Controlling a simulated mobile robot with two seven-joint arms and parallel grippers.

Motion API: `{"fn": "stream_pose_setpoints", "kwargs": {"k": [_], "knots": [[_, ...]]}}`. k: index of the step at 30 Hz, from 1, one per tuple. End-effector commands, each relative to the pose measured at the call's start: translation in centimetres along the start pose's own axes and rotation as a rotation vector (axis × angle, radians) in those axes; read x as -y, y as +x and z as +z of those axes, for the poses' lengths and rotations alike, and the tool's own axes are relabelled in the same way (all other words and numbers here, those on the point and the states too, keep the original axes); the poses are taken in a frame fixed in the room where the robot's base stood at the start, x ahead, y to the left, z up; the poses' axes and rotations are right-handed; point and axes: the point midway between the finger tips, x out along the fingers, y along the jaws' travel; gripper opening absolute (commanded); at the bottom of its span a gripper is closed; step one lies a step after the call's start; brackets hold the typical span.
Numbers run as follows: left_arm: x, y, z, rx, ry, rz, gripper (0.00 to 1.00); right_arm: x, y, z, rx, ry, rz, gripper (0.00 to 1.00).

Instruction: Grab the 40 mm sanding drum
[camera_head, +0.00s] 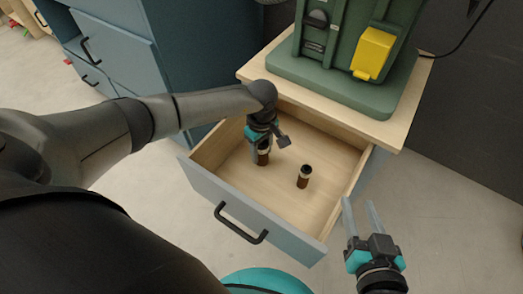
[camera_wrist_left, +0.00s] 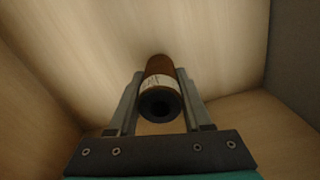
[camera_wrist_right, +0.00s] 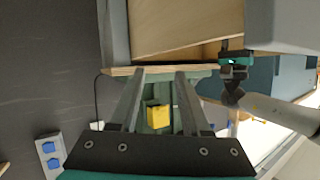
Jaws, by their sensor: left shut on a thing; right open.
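My left gripper (camera_head: 262,143) reaches down into the open drawer (camera_head: 235,186) and is shut on a brown sanding drum (camera_head: 263,157) with a pale label band and a dark top. In the left wrist view the same drum (camera_wrist_left: 157,88) stands between the two fingers, its hollow dark end toward the camera. A second, similar brown drum (camera_head: 304,178) stands upright on the drawer floor, right of the held one. I cannot read a size on either drum. My right gripper (camera_head: 361,218) is open and empty, outside the drawer to its right.
The drawer front with a black handle (camera_head: 240,224) faces me. Above the drawer, a wooden top (camera_head: 398,128) carries a green machine (camera_head: 345,45) with a yellow part (camera_head: 372,52). A blue-grey cabinet (camera_head: 205,55) stands behind left. The drawer floor around the drums is clear.

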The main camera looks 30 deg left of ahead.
Motion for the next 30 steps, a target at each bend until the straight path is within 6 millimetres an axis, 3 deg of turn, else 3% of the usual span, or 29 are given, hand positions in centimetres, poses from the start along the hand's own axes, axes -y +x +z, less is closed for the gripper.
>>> {"fn": "stream_pose_setpoints", "kwargs": {"k": [14,30], "knots": [[-0.1,-3.7,-0.1,-0.001,-0.001,0.002,0.0,-2.8,-1.5,1.1,0.285,-0.033,0.078,0.47],[0.0,-8.2,0.0,0.0,0.0,0.001,0.0,-6.1,-6.5,2.2,0.65,-0.028,0.19,0.47]]}}
